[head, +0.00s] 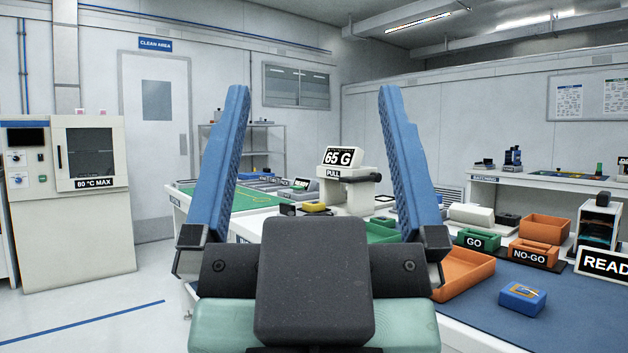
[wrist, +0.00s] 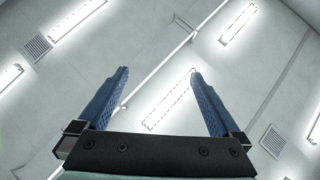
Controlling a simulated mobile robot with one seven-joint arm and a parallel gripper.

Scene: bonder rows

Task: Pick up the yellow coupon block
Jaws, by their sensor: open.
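A small yellow block (head: 314,207), which looks like the coupon block, lies on the bench left of the white pull tester (head: 352,192). It is far off and small, and its details are hard to tell. My gripper (head: 314,92) is raised in front of the head camera, with its two blue fingers wide apart and nothing between them. The yellow block shows between the fingers but well beyond them. In the wrist view my gripper (wrist: 159,73) is open and empty against the ceiling, and no block shows there.
A blue block (head: 522,299) with an orange label lies on the dark blue mat (head: 470,318) at the right. Orange and green bins, GO (head: 475,241) and NO-GO (head: 534,256) labels stand behind it. A white oven (head: 65,215) stands left; open floor lies before it.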

